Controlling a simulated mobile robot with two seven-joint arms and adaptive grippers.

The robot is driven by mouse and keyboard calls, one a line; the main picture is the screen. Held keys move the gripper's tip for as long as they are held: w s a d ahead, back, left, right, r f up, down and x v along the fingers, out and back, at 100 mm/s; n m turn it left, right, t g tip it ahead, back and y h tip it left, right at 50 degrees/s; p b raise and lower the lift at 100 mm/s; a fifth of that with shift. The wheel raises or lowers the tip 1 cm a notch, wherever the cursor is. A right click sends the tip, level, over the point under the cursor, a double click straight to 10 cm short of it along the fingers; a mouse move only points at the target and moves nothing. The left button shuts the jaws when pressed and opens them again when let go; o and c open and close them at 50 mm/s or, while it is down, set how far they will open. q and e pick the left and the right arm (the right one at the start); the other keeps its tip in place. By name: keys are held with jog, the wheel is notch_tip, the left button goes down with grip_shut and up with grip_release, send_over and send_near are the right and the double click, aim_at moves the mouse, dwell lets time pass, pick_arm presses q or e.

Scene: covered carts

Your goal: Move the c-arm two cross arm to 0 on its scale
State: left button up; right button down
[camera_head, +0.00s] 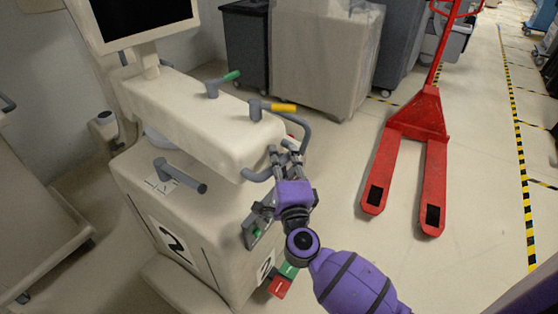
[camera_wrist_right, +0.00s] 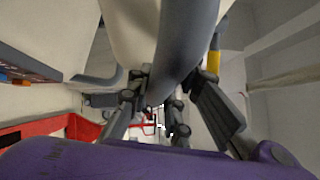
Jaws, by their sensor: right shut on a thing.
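The cream c-arm cart (camera_head: 185,235) with a "2" label stands left of centre in the head view. Its cream cross arm (camera_head: 195,125) lies along the top, with a green-tipped lever (camera_head: 222,83) and a yellow-tipped lever (camera_head: 271,108). A grey looped handle (camera_head: 303,128) is at its near end. My right gripper (camera_head: 286,154) is shut on this handle; the grey handle bar (camera_wrist_right: 183,45) runs between the fingers in the right wrist view. A small marked plate (camera_head: 165,184) lies by a grey lever (camera_head: 182,176); its marks are too small to read. My left gripper is not in view.
A red pallet jack (camera_head: 419,115) stands on the floor to the right. A plastic-covered cart (camera_head: 322,60) and dark bins (camera_head: 246,45) are behind. A monitor (camera_head: 135,15) rises at the back left.

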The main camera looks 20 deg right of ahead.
jog(key=shift+w+d, duration=0.3)
jog(key=shift+d, duration=0.35)
jog(key=shift+w+d, duration=0.35)
jog(key=shift+d, duration=0.3)
jog(key=shift+w+d, duration=0.3)
jog(key=shift+d, duration=0.35)
jog(key=shift+w+d+f+y, duration=0.15)
jog(key=shift+w+f+y, duration=0.15)
jog(key=shift+f+y, duration=0.1)
jog(key=c, duration=1.8)
grip_release()
jog(key=shift+s, duration=0.1)
jog(key=shift+o, duration=0.9)
jog(key=shift+s+r, duration=0.25)
jog(key=shift+w+a, duration=0.1)
jog(key=shift+a, duration=0.1)
jog(key=shift+s+a, duration=0.1)
jog(key=shift+s, duration=0.1)
jog(key=s+a+f, duration=0.1)
jog(key=s, duration=1)
jog(key=shift+s+a+f, duration=0.2)
jog(key=shift+s+f, duration=0.05)
jog(key=shift+f, duration=0.05)
